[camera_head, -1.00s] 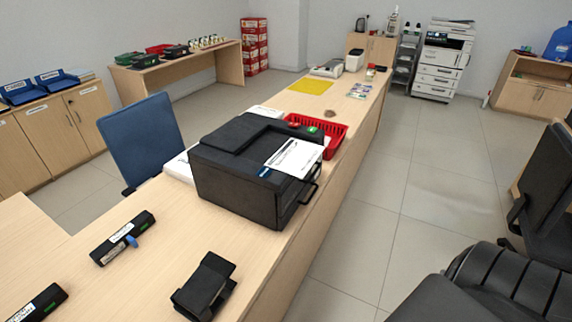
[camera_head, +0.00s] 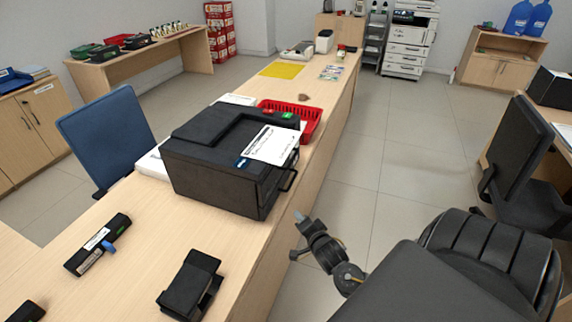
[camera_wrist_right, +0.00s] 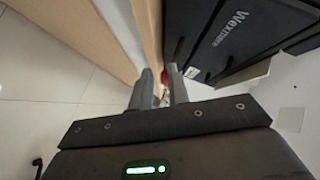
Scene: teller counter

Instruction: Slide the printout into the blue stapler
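The printout, a white sheet with dark print (camera_head: 270,145), lies on the front top of the black printer (camera_head: 212,180) on the counter. A long black device with white labels and a blue tab (camera_head: 97,245) lies at the counter's left; it may be the blue stapler, but its body looks black. My right gripper (camera_head: 301,233) is beside the counter's right edge, to the lower right of the printer, apart from the printout. In the right wrist view its two fingers (camera_wrist_right: 162,82) stand apart with nothing between them. My left gripper is out of view.
A black angular holder (camera_head: 190,285) stands on the near counter. A red basket (camera_head: 312,118) is behind the printer. A blue chair (camera_head: 105,135) stands left of the counter.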

